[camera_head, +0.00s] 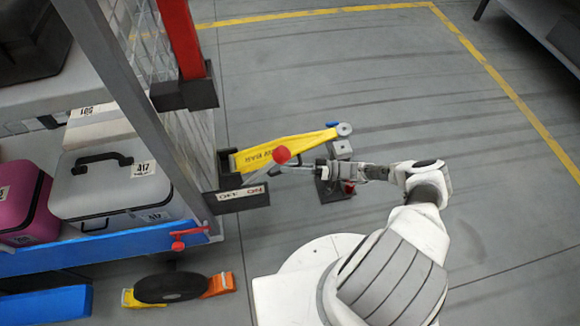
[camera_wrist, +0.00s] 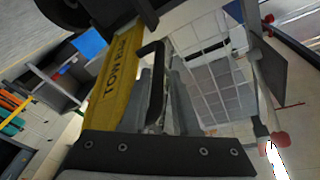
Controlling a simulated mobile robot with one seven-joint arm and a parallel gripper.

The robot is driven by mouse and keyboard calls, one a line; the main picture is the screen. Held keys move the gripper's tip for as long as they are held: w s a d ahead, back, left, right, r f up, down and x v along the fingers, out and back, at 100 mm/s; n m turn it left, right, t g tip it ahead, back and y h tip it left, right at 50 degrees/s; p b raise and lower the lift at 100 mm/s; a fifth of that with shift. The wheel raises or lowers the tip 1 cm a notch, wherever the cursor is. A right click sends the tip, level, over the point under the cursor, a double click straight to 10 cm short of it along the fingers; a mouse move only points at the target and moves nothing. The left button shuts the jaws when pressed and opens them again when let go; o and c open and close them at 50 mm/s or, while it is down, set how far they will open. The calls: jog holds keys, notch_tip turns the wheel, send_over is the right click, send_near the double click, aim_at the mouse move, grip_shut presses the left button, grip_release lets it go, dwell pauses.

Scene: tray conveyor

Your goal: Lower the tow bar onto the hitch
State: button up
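The yellow tow bar (camera_head: 262,155) reaches out from the cart's end towards the right, with a round grey end (camera_head: 344,129) and a blue part beside it. In the wrist view the tow bar (camera_wrist: 112,70) runs close along the left of my gripper (camera_wrist: 155,100). In the head view my gripper (camera_head: 290,169) points left, beside the tow bar. A dark upright piece (camera_wrist: 157,85) shows between the grey fingers; I cannot tell whether they touch it. A grey block (camera_head: 340,148), perhaps part of the hitch, is below the tow bar's end; my wrist partly hides the dark base there.
The cart at left carries a grey case (camera_head: 105,190) and a pink case (camera_head: 20,215). Its wheel (camera_head: 172,288) sits between yellow and orange chocks. Floor at upper right is clear.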

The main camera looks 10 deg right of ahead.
jog(key=shift+o, duration=1.4)
jog(key=shift+r, duration=0.15)
jog(key=v, duration=1.2)
jog(key=shift+f, duration=0.2)
